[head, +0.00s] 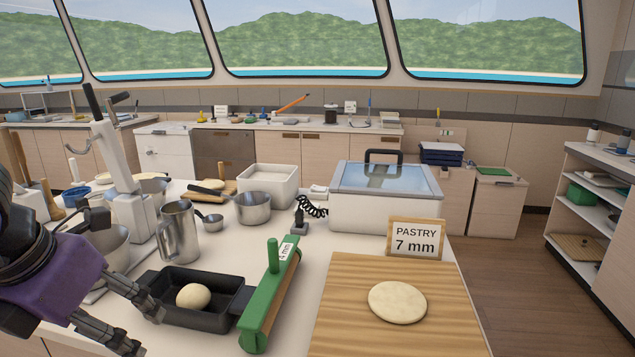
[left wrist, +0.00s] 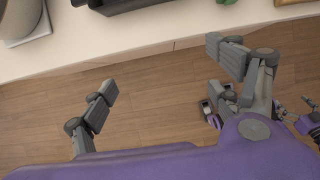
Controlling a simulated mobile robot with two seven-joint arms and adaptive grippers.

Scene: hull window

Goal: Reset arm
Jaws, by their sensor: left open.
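My left gripper (head: 138,325) is at the lower left of the head view, its grey fingers spread apart and empty. It is beside the left end of a black rectangular pan (head: 228,290), close to the table's front edge; I cannot tell whether it touches the pan. A pale dough ball (head: 194,296) sits in the pan. In the left wrist view the two fingers (left wrist: 160,68) stand wide apart with only wooden floor (left wrist: 150,118) between them. I cannot make out my right gripper; small purple and grey parts at the right of the wrist view are unclear.
A green rolling tool (head: 272,290) lies right of the pan. A flat dough disc (head: 397,302) rests on a wooden board (head: 350,335) by a "PASTRY 7 mm" sign (head: 416,239). A metal jug (head: 178,232), a stand mixer (head: 128,180) and a glass-lidded box (head: 385,212) stand behind.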

